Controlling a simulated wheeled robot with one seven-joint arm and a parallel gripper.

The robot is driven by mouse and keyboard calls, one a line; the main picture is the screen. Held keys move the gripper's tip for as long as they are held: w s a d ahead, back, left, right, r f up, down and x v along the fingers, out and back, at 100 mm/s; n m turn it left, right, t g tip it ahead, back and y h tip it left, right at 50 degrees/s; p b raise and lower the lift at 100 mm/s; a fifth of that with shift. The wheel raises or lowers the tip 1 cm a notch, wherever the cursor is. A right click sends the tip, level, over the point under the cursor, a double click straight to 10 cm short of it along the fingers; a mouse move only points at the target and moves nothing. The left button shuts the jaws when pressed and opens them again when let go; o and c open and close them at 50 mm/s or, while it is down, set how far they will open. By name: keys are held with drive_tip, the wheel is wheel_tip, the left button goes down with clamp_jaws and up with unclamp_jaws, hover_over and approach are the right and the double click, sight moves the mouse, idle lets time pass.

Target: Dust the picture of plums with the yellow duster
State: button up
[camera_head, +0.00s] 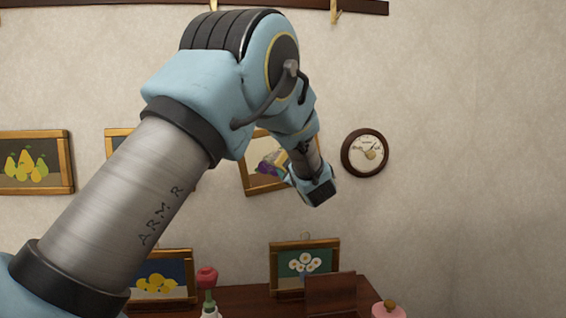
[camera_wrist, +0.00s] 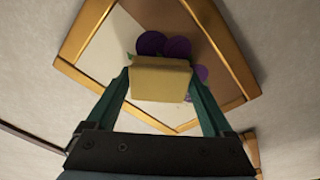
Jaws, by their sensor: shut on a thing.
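The picture of plums (camera_head: 255,147) hangs on the wall in a gold-brown frame, partly hidden behind my arm in the head view. In the wrist view, the picture (camera_wrist: 222,52) fills the upper middle, with purple plums showing on pale and brown areas. My gripper (camera_wrist: 160,72) is shut on the yellow duster (camera_wrist: 160,86), a pale yellow block between its two teal fingers. The duster is in front of the picture's middle and covers part of the plums. I cannot tell whether it touches the picture.
A round clock (camera_head: 365,153) hangs right of the picture; a pear picture (camera_head: 35,165) hangs far left. Below, a dark shelf (camera_head: 237,297) bears a lemon picture (camera_head: 165,272), a flower picture (camera_head: 303,262), a red-topped item (camera_head: 207,276) and a pink item (camera_head: 389,310).

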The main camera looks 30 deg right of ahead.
drive_tip(key=shift+s+d, duration=0.35)
drive_tip(key=shift+d, duration=0.3)
drive_tip(key=shift+s+d, duration=0.3)
drive_tip(key=shift+d, duration=0.35)
drive_tip(key=shift+f, duration=0.1)
drive_tip(key=shift+a+b, duration=0.1)
drive_tip(key=shift+b, duration=0.2)
